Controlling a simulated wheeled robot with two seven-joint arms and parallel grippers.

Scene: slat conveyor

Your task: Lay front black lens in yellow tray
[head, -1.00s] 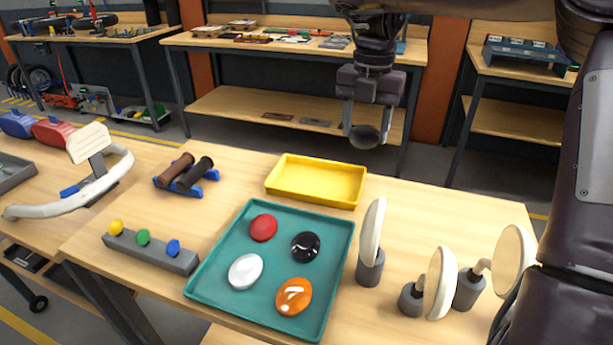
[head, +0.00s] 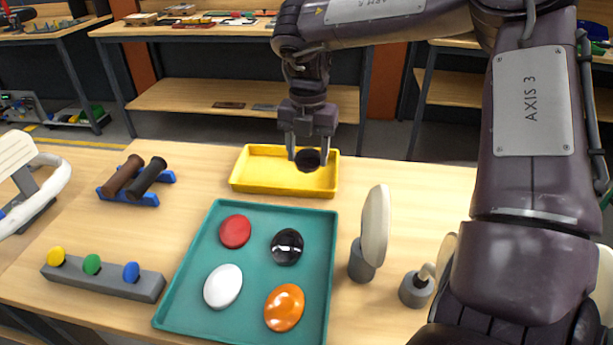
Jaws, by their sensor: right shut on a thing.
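My right gripper (head: 308,158) is shut on a dark round lens (head: 308,161) and holds it in front of the yellow tray (head: 250,182) in the picture, over its right half. Whether the lens touches the tray cannot be told. Another black lens (head: 287,247) lies in the teal tray (head: 207,252) together with a red lens (head: 235,231), a white lens (head: 223,286) and an orange lens (head: 284,307). The visible part of the yellow tray looks empty. My left gripper is not in view.
Round cream mirrors on grey stands (head: 375,228) are right of the teal tray, partly hidden by my right arm. A grey bar with yellow, green and blue knobs (head: 103,279) lies at left. Two handles on a blue rack (head: 135,180) stand behind it.

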